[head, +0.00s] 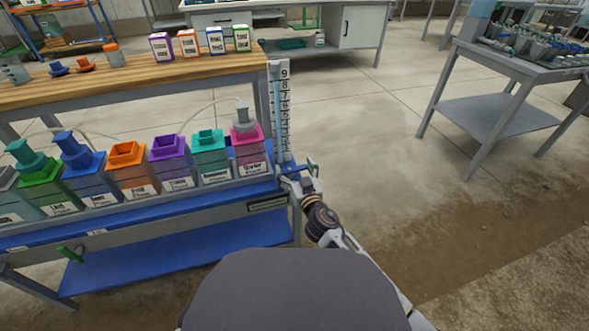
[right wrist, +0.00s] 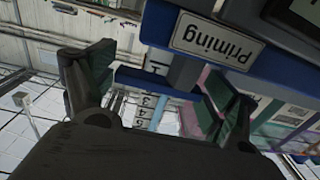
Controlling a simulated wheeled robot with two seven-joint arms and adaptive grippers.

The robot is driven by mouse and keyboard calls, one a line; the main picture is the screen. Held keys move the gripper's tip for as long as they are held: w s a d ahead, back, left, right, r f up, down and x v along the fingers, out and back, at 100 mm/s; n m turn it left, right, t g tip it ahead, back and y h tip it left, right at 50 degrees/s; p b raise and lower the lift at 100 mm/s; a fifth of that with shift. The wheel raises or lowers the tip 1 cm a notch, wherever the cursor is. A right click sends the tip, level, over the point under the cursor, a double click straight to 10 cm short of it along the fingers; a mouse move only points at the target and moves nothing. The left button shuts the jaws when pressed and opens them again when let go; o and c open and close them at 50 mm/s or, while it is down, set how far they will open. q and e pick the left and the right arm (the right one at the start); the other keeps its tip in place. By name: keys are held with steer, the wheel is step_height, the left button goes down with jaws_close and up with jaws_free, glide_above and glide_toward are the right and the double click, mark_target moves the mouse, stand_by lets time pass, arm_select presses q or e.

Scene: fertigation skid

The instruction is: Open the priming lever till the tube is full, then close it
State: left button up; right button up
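The clear upright tube (head: 277,115) stands at the right end of the skid, beside a white number scale (head: 285,105). It looks pale blue; I cannot read its liquid level. My right gripper (head: 299,176) is at the skid's right end, just below the tube's foot. The Priming label (right wrist: 215,40) shows upside down close beyond the fingers. I cannot pick out the priming lever clearly; a small green part (head: 312,165) shows beside the gripper. My left gripper is out of view.
Several coloured canisters (head: 128,170) line the skid to the left of the tube. A green handle (head: 70,255) sits low at the front left. A wooden bench (head: 130,78) with bottles stands behind. The floor (head: 370,130) right of the skid is clear up to a grey table (head: 485,100).

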steer(key=c, duration=0.6)
